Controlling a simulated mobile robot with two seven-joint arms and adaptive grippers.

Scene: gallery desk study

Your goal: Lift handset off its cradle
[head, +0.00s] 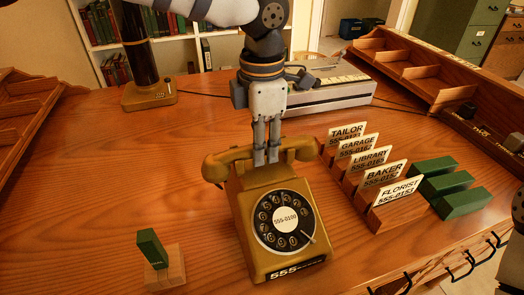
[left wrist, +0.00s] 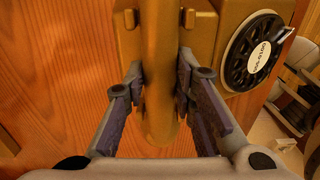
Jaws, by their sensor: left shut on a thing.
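The mustard-yellow rotary telephone (head: 244,222) stands on the wooden desk, its black dial (head: 283,220) reading 555-0100. Its handset (head: 225,160) lies across the top, over the cradle. My left gripper (head: 267,160) comes down from above and is shut on the middle of the handset. In the left wrist view, the handset (left wrist: 162,60) runs between the two fingers of my left gripper (left wrist: 161,100), with the telephone body (left wrist: 204,40) behind it. The fingers partly hide the cradle, and I cannot tell whether there is a gap under the handset. My right gripper is not in view.
Name cards in wooden holders, such as FLORIST (head: 398,190), stand close to the telephone's right, with green blocks (head: 464,203) beyond. A pale machine (head: 335,93) sits behind.

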